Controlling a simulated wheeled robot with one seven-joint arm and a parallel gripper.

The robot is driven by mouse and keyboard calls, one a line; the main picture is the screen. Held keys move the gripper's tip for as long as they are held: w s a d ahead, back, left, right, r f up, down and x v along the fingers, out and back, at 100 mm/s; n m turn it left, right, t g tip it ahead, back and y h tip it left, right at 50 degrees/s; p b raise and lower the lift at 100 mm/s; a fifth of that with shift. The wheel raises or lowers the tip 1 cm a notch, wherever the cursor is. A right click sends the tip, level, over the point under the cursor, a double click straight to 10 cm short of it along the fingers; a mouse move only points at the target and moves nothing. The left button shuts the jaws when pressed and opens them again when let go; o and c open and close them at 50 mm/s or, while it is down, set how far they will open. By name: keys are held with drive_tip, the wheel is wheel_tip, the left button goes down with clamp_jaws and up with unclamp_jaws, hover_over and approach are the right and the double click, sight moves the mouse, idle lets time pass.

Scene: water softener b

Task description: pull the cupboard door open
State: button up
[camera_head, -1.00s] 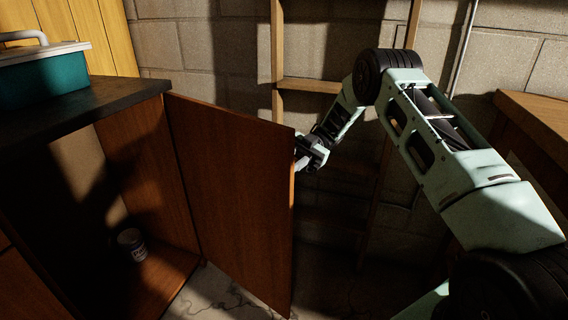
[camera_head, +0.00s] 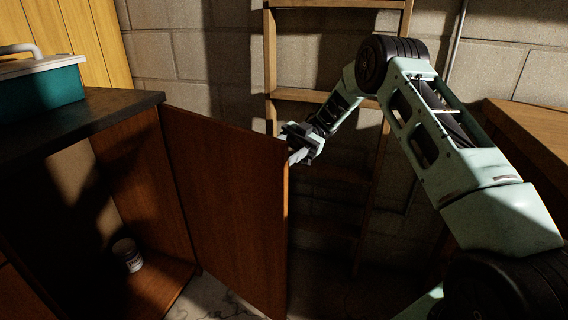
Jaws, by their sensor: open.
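The brown wooden cupboard door (camera_head: 228,205) stands swung wide open, hinged at the cupboard's right side. The cupboard (camera_head: 140,185) shows its dark inside, with a small can (camera_head: 127,255) on its floor. My gripper (camera_head: 292,146) is at the upper free edge of the door, on the side away from the cupboard. It is open. The door edge hides part of the fingers, and I cannot tell whether they touch the door.
A teal box with a pale lid (camera_head: 42,84) sits on the dark countertop (camera_head: 75,120). A wooden ladder-like frame (camera_head: 330,97) leans by the block wall behind my arm. A wooden bench (camera_head: 535,135) stands at the right.

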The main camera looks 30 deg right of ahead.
drive_tip(key=shift+r+p, duration=0.3)
drive_tip(key=shift+r, duration=1.45)
